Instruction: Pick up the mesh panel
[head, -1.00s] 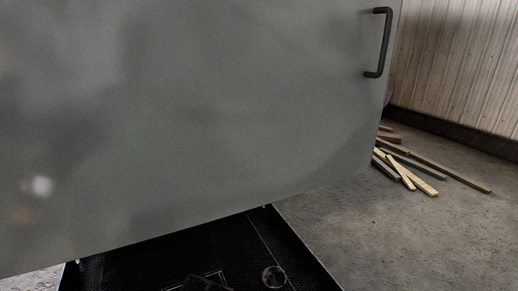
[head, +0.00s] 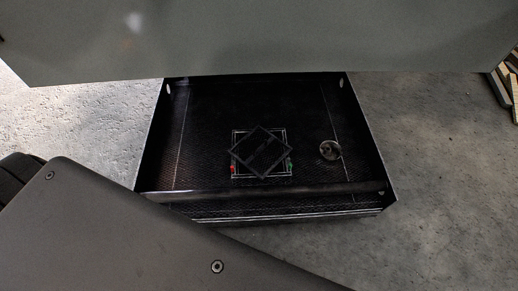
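A small dark square panel (head: 261,151), which looks like the mesh panel, lies in a shallow black tray (head: 150,150) on the floor. It is turned like a diamond over a square white outline. A small red piece (head: 233,169) shows at the outline's left and a green piece (head: 290,167) at its right. The panel is too dark to tell whether its surface is mesh. Neither gripper is in view. A dark grey body part, probably mine, covers the lower left.
A round, shiny disc-like item (head: 330,150) lies in the tray, right of the panel. A large grey-green flat surface (head: 260,40) spans the top, above the tray's far edge. Wood pieces (head: 505,85) lie at the far right. Concrete floor (head: 440,180) right of the tray is clear.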

